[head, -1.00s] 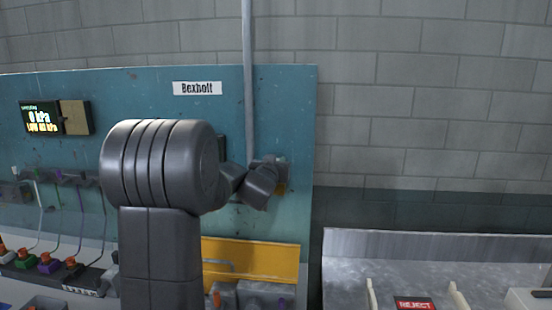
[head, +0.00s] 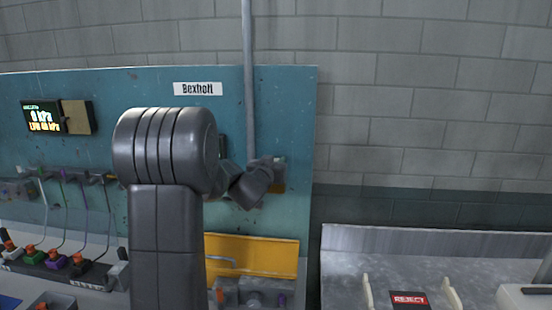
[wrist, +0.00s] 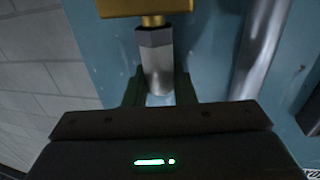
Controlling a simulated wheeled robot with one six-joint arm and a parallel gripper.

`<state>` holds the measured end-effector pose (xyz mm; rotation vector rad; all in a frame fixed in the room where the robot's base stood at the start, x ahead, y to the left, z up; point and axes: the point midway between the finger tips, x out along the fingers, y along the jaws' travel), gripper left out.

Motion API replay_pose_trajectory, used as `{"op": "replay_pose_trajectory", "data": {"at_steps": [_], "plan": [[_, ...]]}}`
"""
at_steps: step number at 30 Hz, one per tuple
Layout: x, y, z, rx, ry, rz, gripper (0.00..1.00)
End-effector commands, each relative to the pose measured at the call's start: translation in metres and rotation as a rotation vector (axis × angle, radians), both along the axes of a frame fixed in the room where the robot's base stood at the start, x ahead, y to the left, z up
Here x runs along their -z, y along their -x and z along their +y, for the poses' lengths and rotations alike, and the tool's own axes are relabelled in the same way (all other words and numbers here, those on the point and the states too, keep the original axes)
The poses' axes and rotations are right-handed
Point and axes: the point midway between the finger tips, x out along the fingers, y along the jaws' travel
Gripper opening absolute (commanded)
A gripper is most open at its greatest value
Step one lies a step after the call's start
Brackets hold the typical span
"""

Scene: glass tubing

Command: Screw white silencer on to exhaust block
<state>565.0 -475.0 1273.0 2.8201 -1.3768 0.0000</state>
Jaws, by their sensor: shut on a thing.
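In the wrist view, my gripper (wrist: 158,86) is shut on the white silencer (wrist: 157,70), one finger on each side of its pale round body. The silencer's grey hex end (wrist: 154,38) points toward the brass exhaust block (wrist: 146,6) at the top edge. The hex end meets the block's short brass neck and looks in line with it. I cannot tell how far the thread is engaged. In the head view, my gripper (head: 262,178) is at the right part of the teal panel, and my arm hides the silencer. Only a small yellowish bit of the block shows there.
A grey vertical pipe (head: 249,80) runs down the teal panel (head: 285,110) close to my gripper; it also shows in the wrist view (wrist: 258,48). A yellow plate (head: 262,256) is below. A metal bench (head: 460,276) with a REJECT label (head: 409,299) stands right.

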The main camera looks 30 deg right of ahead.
Motion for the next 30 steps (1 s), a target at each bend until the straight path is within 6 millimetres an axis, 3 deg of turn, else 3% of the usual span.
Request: {"op": "replay_pose_trajectory", "data": {"at_steps": [19, 27, 28, 30], "plan": [[-0.0004, -0.0005, -0.0003, 0.224, 0.003, -0.003, 0.0], [0.0002, 0.0006, -0.0006, 0.24, 0.003, -0.001, 0.0], [0.0002, 0.0005, -0.0005, 0.24, 0.003, -0.001, 0.29], [0.0001, 0.0003, -0.0005, 0.239, 0.003, -0.001, 0.43]]}}
